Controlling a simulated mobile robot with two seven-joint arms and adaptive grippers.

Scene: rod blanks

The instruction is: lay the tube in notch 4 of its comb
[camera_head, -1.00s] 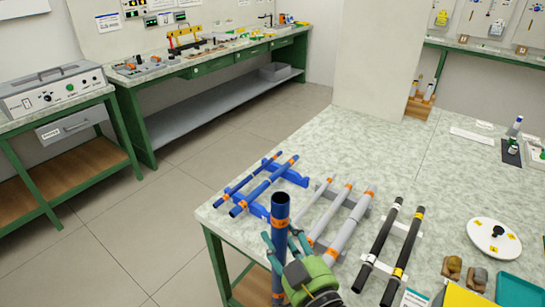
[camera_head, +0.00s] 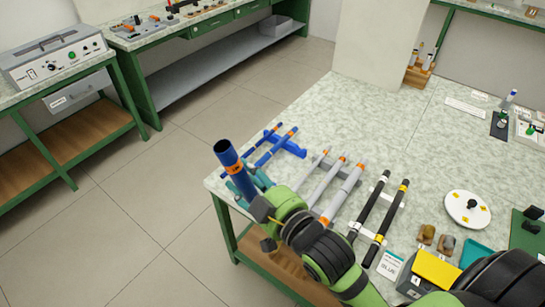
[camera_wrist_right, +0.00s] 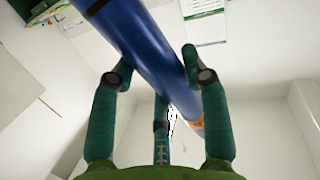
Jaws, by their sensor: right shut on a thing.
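A thick dark blue tube (camera_head: 228,157) with an orange band is held by my right gripper (camera_head: 248,181). In the head view its open end points up and to the left, tilted. In the wrist view the tube (camera_wrist_right: 150,50) crosses between the teal fingers (camera_wrist_right: 162,95). The blue comb (camera_head: 289,147) lies on the table just behind the gripper. Two thinner blue tubes (camera_head: 277,146) with orange bands lie in it. Its near bar is mostly hidden by my gripper and the held tube. Its notch numbers cannot be read. My left gripper is not in view.
To the right, a grey comb bears several grey rods (camera_head: 327,183), and a white comb bears two black rods (camera_head: 385,222). A white disc (camera_head: 468,208) and a yellow-topped box (camera_head: 436,268) are farther right. The table (camera_head: 370,125) is clear behind the combs.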

